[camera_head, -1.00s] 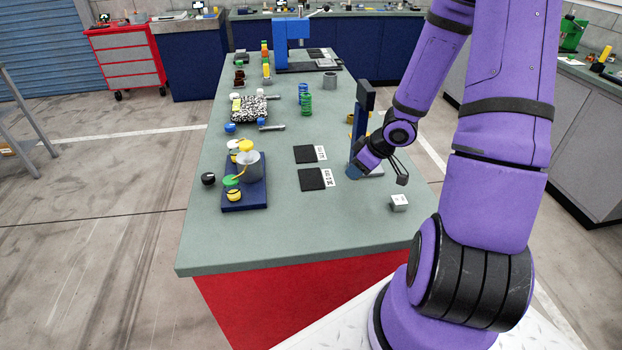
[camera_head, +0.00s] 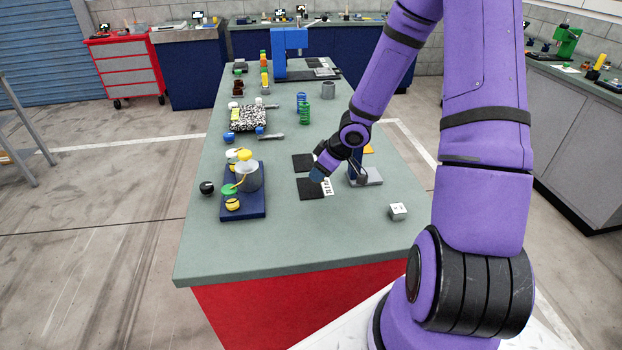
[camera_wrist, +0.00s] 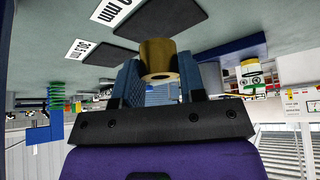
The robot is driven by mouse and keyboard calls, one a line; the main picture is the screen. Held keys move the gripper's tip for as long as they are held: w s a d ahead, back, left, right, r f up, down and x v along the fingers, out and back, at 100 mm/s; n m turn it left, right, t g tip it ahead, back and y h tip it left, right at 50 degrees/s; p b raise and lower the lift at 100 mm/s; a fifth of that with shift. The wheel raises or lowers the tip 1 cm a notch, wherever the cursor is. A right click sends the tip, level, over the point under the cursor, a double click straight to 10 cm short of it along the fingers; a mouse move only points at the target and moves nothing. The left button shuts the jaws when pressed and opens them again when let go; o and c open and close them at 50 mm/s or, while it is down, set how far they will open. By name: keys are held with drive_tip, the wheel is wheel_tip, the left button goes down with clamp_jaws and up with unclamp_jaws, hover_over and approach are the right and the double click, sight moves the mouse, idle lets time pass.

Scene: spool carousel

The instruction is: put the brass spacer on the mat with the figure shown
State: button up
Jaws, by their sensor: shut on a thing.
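My gripper (camera_head: 317,178) is shut on the brass spacer (camera_wrist: 158,58), a short brass ring with a central hole seen between the jaws in the wrist view. The head view does not show the spacer clearly. The gripper hangs over the label side of the near dark mat (camera_head: 309,190); its height is hard to tell. The far dark mat (camera_head: 302,161) lies just behind. In the wrist view, one mat (camera_wrist: 112,53) has a card (camera_wrist: 88,51) reading "30.5 mm". The other mat (camera_wrist: 175,22) has a card (camera_wrist: 115,10) ending in "0 mm", its first digits cut off.
A blue upright on a grey base (camera_head: 372,180) stands right of the mats, partly behind my arm. A blue board (camera_head: 240,212) with a grey cup and colored spools stands left. The bench front is clear.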

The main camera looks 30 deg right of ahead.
sight(311, 187)
drive_tip(key=shift+w+a+f, duration=0.1)
drive_tip(key=shift+w+a, duration=0.3)
drive_tip(key=shift+w, duration=0.2)
drive_tip(key=shift+w+a+f, duration=0.1)
drive_tip(key=shift+w+a, duration=0.25)
drive_tip(key=shift+w, duration=0.25)
drive_tip(key=shift+f, duration=1.7)
drive_tip(key=shift+f, duration=0.1)
drive_tip(key=o, duration=1.1)
